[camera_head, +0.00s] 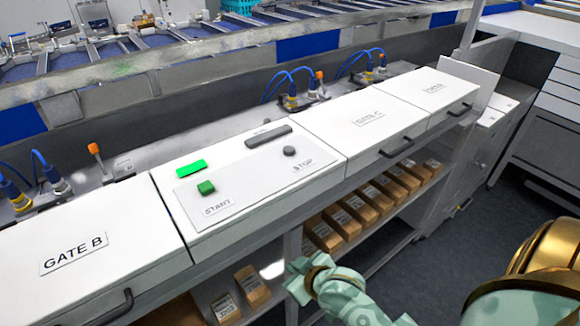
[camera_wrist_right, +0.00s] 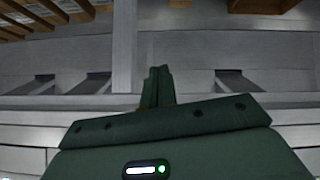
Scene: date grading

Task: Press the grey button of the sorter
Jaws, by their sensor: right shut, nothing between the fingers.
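The grey button (camera_head: 289,151) is a small round cap on the sorter's light control panel (camera_head: 245,190), beside the STOP label. It stands clear, with nothing touching it. My right gripper (camera_head: 298,272) is below the panel's front edge, in front of the shelf, lower than the button and apart from it. In the right wrist view its two dark green fingers (camera_wrist_right: 158,88) are shut together with nothing between them. The button does not show in that view. My left gripper is in neither view.
A green button (camera_head: 206,187) by START and a lit green indicator (camera_head: 191,168) share the panel, with a dark bar (camera_head: 268,136) above. Lids with handles flank it, including GATE B (camera_head: 75,252). Boxes (camera_head: 345,222) fill the shelf below. Open floor lies right.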

